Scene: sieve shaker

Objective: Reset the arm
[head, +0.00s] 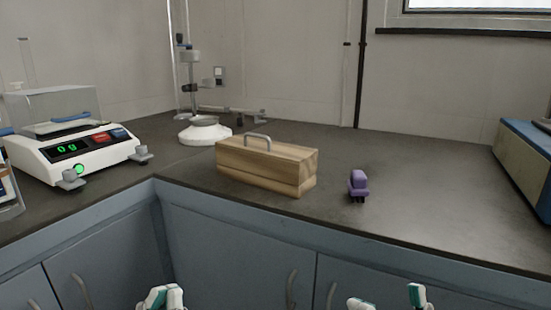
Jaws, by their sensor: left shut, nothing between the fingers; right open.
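My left gripper (163,298) shows at the bottom edge, left of the middle. It is shut and empty, in front of the blue-grey cabinet doors and below the counter. My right gripper (389,302) shows at the bottom edge, right of the middle. Its two green-and-white fingertips are apart, with nothing between them. Both grippers are clear of the things on the counter. Most of both arms is outside the view.
The dark counter (430,200) holds a wooden box (265,165) with a metal handle, a purple object (358,185), a white balance (80,150) reading 0 g, and a stand with a white base (205,132). A blue-sided device (525,165) stands at the right. Cabinet doors (230,245) are below.

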